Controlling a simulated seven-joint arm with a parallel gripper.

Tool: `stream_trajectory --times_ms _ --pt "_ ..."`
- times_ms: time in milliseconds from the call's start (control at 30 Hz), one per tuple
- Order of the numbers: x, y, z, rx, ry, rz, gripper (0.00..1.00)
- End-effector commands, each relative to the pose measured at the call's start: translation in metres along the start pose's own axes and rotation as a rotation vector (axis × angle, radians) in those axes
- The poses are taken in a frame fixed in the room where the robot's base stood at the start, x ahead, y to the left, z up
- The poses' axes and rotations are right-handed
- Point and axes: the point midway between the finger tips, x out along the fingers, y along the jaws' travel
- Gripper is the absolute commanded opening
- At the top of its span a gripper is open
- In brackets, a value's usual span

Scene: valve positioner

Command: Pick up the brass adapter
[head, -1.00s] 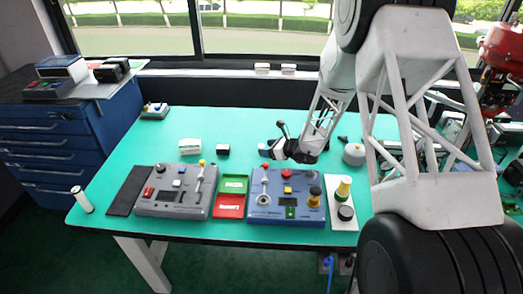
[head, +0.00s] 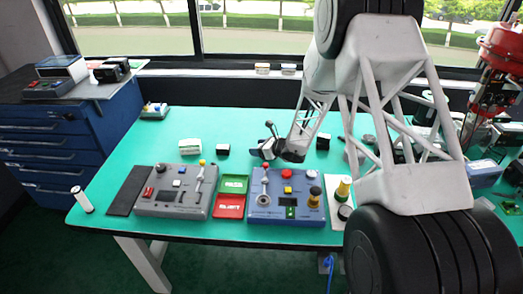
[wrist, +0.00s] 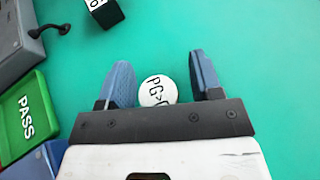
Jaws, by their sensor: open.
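In the wrist view, a small round piece with a white top (wrist: 157,91) marked "PG>", its last letters partly hidden, sits between the fingers close to the palm. Its sides are hidden, so I cannot tell whether it is brass. My gripper (wrist: 159,62) is open, with one blue finger on each side of it and a gap at the right. In the head view my gripper (head: 258,152) is just behind the blue control box, and the round piece cannot be made out. A brass-coloured cylinder (head: 344,188) stands on a white plate at the box's right.
The blue control box (head: 262,212) and the grey control box (head: 172,208) flank the green PASS tray (head: 235,184) and a red tray (head: 230,206). A black block (head: 222,150) and a white block (head: 190,146) stand behind. The table's back left is mostly clear.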

Motion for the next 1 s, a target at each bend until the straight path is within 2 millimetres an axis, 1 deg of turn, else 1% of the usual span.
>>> stream_trajectory --times_ms 433,467,700,800,1000 --pt "-0.0002 0.0000 0.0000 0.000 0.000 0.000 0.59" --pt "-0.0002 0.0001 -0.0001 0.000 0.000 0.000 0.56" --pt "-0.0002 0.0000 -0.0001 0.000 0.000 0.000 0.19" --pt "-0.0002 0.0000 -0.0001 0.000 0.000 0.000 0.05" --pt "-0.0003 0.0000 0.0001 0.000 0.000 0.000 0.05"
